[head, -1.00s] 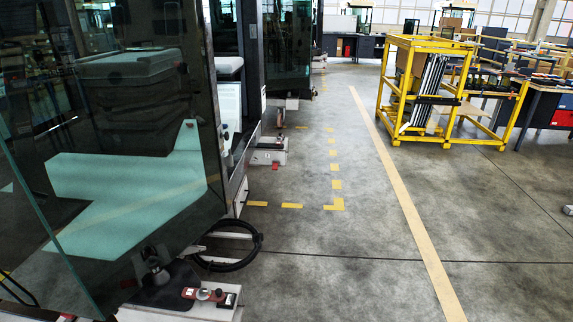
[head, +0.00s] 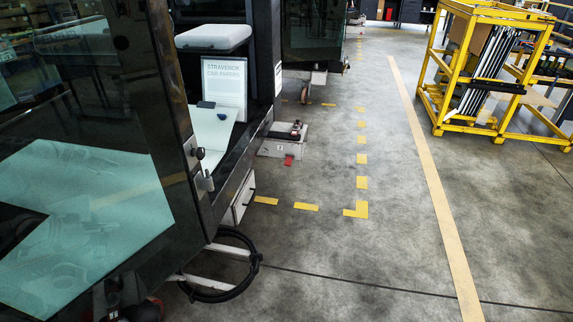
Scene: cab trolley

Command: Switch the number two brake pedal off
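A white trolley foot (head: 282,147) juts out onto the floor under the cab, with a dark fitting on top. A small red tab (head: 288,160) hangs at its front; it looks like a pedal. I cannot read any number on it, nor tell whether it is on or off. Dark and red parts at the bottom left edge are cut off, and I cannot make out what they are. Neither of my grippers is in view.
A cab with a glass door (head: 85,190) fills the left. A black hose loop (head: 222,278) hangs low beside it. A yellow rack (head: 488,70) stands at the upper right. The grey floor between is clear, with yellow tape markings (head: 362,183).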

